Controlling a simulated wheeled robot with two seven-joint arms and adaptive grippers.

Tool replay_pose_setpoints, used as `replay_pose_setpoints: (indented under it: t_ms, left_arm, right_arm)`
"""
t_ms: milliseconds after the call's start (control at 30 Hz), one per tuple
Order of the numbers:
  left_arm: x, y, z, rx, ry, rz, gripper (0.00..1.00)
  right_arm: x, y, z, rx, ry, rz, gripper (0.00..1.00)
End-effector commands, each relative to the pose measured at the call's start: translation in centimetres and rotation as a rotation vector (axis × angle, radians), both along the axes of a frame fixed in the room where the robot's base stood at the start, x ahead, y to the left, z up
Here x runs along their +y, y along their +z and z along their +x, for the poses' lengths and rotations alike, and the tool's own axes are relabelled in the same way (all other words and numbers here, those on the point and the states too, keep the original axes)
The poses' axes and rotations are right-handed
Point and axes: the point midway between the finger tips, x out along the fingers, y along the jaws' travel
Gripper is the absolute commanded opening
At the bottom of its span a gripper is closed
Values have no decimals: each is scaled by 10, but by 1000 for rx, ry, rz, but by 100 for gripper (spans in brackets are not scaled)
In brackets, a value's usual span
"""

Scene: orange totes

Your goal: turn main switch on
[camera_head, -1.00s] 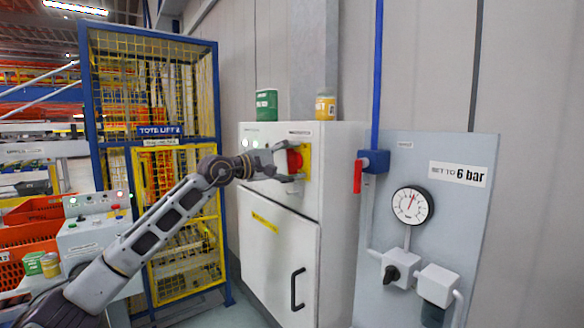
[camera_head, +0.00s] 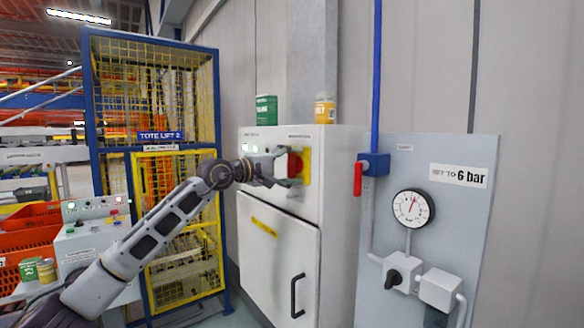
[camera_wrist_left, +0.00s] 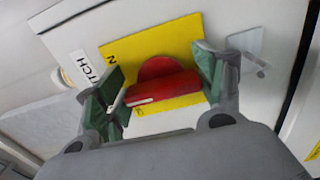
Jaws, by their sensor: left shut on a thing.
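The main switch is a red rotary handle (camera_head: 294,165) on a yellow plate (camera_head: 306,167), on the front of a light grey cabinet (camera_head: 331,190). My left gripper (camera_head: 286,168) reaches it from the left and is shut on the handle. In the left wrist view, the red handle (camera_wrist_left: 163,86) sits between the green-padded fingers of the left gripper (camera_wrist_left: 163,88), with the yellow plate (camera_wrist_left: 188,38) behind it. The grip bar lies crosswise between the fingers, slightly tilted in that view. My right gripper is not in view.
A green tin (camera_head: 266,110) and a yellow tin (camera_head: 325,111) stand on the cabinet. To the right is a panel with a pressure gauge (camera_head: 413,208) and a red valve lever (camera_head: 358,178). A caged tote lift (camera_head: 150,135) and a button console (camera_head: 95,228) are at left.

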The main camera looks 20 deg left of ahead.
Motion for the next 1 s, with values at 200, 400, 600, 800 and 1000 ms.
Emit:
replay_pose_setpoints:
  t_ms: [200, 400, 600, 800, 1000]
  left_arm:
    - [0, -1, 0, 0, 0, 3, 91]
    - [0, -1, 0, 0, 0, 1, 91]
    - [1, 0, 0, 1, 0, 1, 91]
    - [5, -1, -5, 1, 1, 0, 91]
    - [14, -1, -17, 1, 2, 1, 91]
  right_arm:
    - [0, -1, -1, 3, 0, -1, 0]
    - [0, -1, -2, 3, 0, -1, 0]
    - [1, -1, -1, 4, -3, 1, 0]
    - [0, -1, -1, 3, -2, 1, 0]
    - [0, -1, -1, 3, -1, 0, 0]
